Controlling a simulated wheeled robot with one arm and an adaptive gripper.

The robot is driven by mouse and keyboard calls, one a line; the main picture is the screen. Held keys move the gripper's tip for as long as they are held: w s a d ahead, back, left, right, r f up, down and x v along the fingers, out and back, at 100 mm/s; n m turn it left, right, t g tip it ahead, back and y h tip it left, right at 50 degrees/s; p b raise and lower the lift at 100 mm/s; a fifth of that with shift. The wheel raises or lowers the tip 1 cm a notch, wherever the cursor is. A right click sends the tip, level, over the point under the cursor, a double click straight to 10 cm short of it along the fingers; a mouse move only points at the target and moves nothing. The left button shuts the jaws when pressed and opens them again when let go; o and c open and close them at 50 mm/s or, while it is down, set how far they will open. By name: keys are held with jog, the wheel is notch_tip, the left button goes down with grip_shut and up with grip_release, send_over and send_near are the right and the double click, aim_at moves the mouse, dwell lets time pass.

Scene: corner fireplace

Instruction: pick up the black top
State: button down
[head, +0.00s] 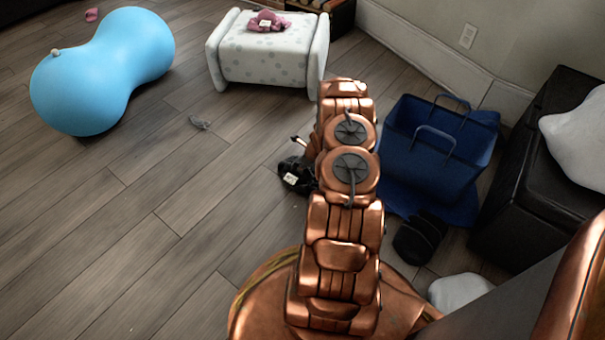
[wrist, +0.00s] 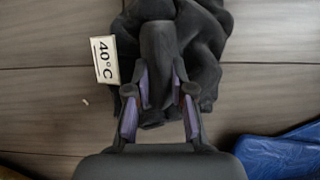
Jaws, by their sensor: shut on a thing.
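The black top (wrist: 205,45) is a crumpled dark cloth with a white tag reading "40°C" (wrist: 105,60). In the wrist view my gripper (wrist: 160,85) is shut on a fold of it, with the purple-padded fingers on either side of the fold. In the head view the black top (head: 290,185) shows just left of my arm, low over or on the wooden floor; I cannot tell whether it touches the floor. My arm hides part of it and most of the gripper there.
A blue bag (head: 440,150) stands right of my arm on a blue cloth, by a black shoe-like item (head: 420,237) and a black seat (head: 530,190). A dotted stool (head: 265,65) with a pink cloth and a blue peanut ball (head: 100,75) stand farther back. The left floor is mostly clear.

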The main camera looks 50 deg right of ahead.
notch_tip(320, 180, up, 4)
jog(key=shift+a+f+p, duration=0.1)
jog(key=shift+f+p, duration=0.1)
jog(key=shift+p, duration=0.95)
send_over(308, 185)
jog(key=shift+r, duration=0.3)
jog(key=s+a+p, duration=0.2)
jog(key=s+a, duration=0.2)
jog(key=s, duration=0.3)
jog(key=shift+a+r, duration=0.15)
jog(key=shift+r, duration=0.25)
